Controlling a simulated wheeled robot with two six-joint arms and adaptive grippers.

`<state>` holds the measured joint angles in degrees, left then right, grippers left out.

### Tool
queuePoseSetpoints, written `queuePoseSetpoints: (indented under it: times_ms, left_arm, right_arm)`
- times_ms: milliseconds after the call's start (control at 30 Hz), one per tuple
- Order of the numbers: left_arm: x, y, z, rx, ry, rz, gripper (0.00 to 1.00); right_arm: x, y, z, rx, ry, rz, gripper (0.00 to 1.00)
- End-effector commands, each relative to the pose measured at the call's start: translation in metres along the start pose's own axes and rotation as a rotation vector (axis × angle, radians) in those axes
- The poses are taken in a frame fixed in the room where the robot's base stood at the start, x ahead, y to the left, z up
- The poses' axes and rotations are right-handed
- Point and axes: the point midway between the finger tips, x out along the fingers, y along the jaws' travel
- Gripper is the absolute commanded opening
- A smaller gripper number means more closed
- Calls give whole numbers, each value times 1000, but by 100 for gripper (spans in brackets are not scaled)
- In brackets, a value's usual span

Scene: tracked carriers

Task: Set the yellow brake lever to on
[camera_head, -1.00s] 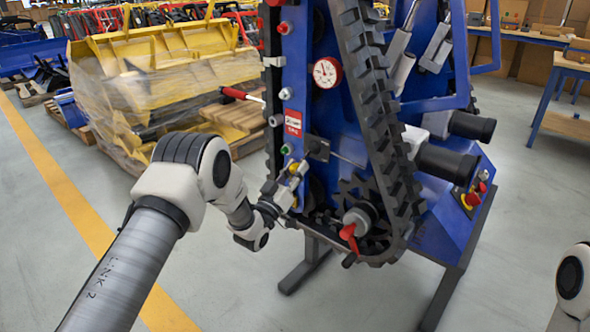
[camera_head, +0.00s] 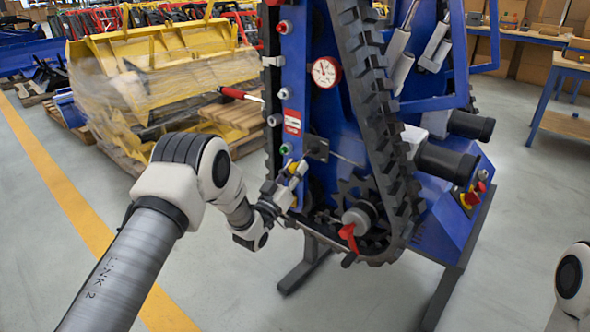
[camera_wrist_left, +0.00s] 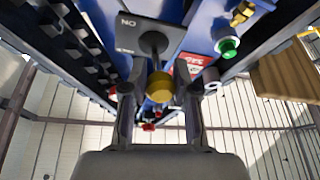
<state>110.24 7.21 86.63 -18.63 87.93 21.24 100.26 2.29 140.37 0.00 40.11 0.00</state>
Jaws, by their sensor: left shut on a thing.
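The brake lever has a yellow knob (camera_wrist_left: 160,87) on a short dark shaft. In the left wrist view the shaft comes out of a dark plate (camera_wrist_left: 127,38), whose lettering reads "ON" upside down. My left gripper (camera_wrist_left: 160,92) is shut on the lever, with one finger on each side of the knob. In the head view my left gripper (camera_head: 287,181) is at the lower left of the blue machine (camera_head: 298,60), just below the dark plate (camera_head: 317,147). It hides most of the lever there. My right gripper is out of view; only a piece of my right arm shows.
A green button (camera_wrist_left: 229,46) sits beside the plate. A red-handled lever (camera_head: 348,234) is on the hub to the right of my left gripper. The black track (camera_head: 375,110) rises beside it. A red-gripped rod (camera_head: 240,94) sticks out above. The floor at left is open.

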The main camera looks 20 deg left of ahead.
Motion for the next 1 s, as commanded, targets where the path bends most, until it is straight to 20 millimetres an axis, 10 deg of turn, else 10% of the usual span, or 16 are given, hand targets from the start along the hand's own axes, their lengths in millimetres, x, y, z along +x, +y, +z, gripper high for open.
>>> queuePoseSetpoints:
  times_ms: [367, 400, 467, 800, 1000]
  left_arm:
    - [-1, -3, 2, 0, -6, -9, 0]
    - [-1, -3, 2, 0, -6, -9, 36]
    - [-1, -3, 2, 0, -5, -8, 52]
    - [-3, -1, 1, 0, -2, -4, 52]
    - [-37, -2, 1, -1, -5, -6, 52]
  right_arm:
    - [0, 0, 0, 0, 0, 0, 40]
    - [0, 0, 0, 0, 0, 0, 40]
    - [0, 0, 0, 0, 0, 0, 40]
    - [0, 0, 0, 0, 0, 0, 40]
    - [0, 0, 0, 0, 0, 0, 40]
